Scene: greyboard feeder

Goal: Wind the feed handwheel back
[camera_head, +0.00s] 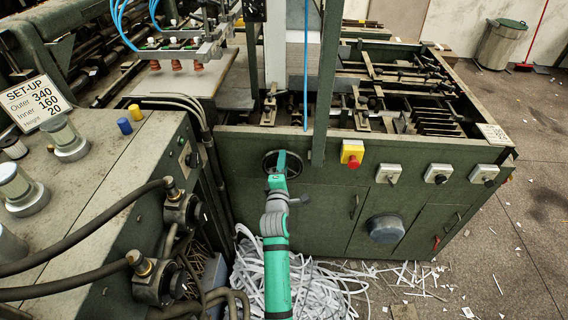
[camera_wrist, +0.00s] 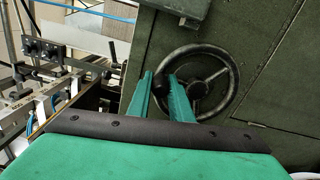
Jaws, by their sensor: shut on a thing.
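The feed handwheel (camera_head: 267,160) is a dark spoked wheel on the left part of the green machine's front panel. In the wrist view the handwheel (camera_wrist: 201,88) shows its round rim, spokes and hub. My green gripper (camera_head: 282,155) reaches up to it from below and covers part of it in the head view. In the wrist view my gripper (camera_wrist: 161,80) has its two fingers at the wheel's left side, shut on a dark part there. The fingers hide whether that part is the rim or a knob on it.
A yellow-and-red button box (camera_head: 352,154) and several grey switch boxes (camera_head: 388,174) are right of the wheel. A console (camera_head: 100,180) with thick hoses stands close on the left. White paper strips (camera_head: 325,285) lie on the floor below.

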